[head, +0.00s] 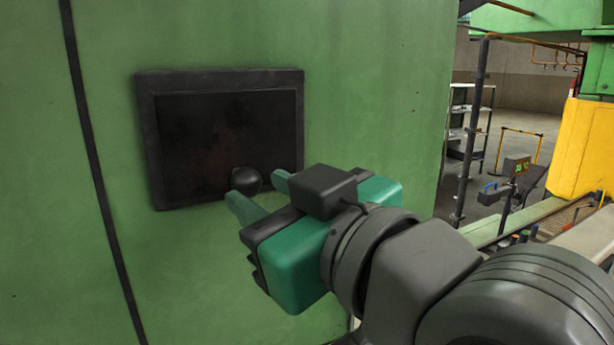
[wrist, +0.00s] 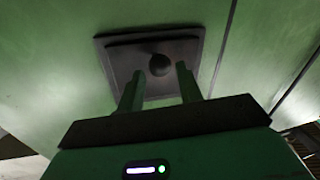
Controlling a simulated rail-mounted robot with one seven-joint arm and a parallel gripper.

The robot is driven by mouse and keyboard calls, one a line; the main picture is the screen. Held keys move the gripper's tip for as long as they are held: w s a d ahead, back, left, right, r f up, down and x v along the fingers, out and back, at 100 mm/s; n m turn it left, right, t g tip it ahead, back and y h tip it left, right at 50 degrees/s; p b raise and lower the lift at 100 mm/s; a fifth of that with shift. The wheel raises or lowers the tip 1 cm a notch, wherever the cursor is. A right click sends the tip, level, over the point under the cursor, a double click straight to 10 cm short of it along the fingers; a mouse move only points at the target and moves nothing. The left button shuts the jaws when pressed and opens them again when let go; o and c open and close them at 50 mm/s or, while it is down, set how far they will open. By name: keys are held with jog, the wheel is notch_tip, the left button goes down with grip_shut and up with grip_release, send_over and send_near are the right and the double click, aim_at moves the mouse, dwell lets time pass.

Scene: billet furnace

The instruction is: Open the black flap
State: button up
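The black flap (head: 215,138) is a dark rectangular panel in a thick black frame on the green furnace wall. It looks shut. A round black knob (head: 246,181) sticks out near its lower right part. The flap also shows in the wrist view (wrist: 190,50), with its knob (wrist: 159,65). My gripper (head: 257,186) is in front of the knob and open. In the wrist view its two fingers (wrist: 159,72) stand on either side of the knob, with a visible gap on both sides. Whether the tips reach past the knob cannot be told.
The green wall (head: 390,80) around the flap is flat and clear, with a dark vertical strip (head: 95,160) to the left. Far right are a yellow panel (head: 585,150), a shelf rack (head: 468,125) and a small display (head: 516,166), away from my gripper.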

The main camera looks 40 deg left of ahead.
aim_at(254, 186)
jog(key=x, duration=0.4)
jog(key=shift+w+a+p, duration=0.1)
jog(key=shift+a+p, duration=0.1)
jog(key=shift+p, duration=0.15)
jog(key=shift+c, duration=0.5)
grip_shut()
jog(key=shift+d+r, duration=0.1)
